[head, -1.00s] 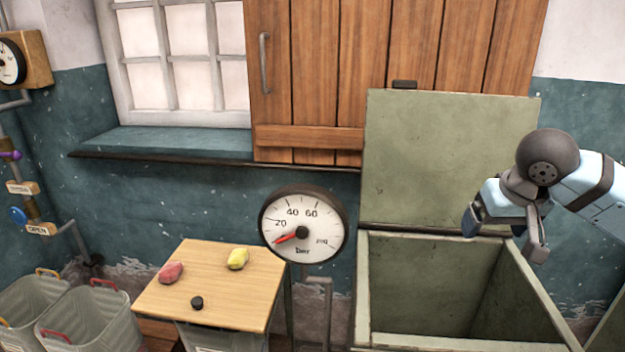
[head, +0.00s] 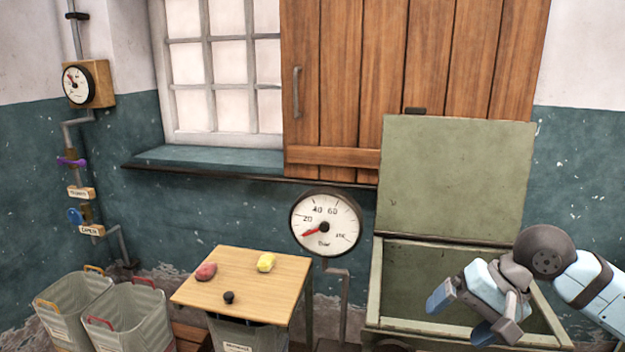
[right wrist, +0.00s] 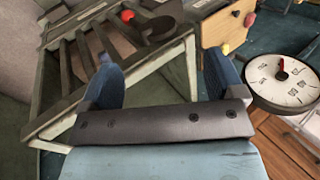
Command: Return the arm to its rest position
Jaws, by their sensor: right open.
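My right gripper (head: 465,313) is in front of the open green chest (head: 373,290) at the right of the head view. Its two blue-tipped fingers are apart with nothing between them. The right wrist view also shows the open fingers of this gripper (right wrist: 160,85). My left gripper is not in view.
The chest's raised lid (head: 455,180) leans against the wall. A wooden table (head: 245,285) holds a red lump (head: 206,271), a yellow lump (head: 266,262) and a black knob (head: 228,297). A pressure gauge (head: 325,222) stands behind it. Grey bins (head: 130,318) stand at the left.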

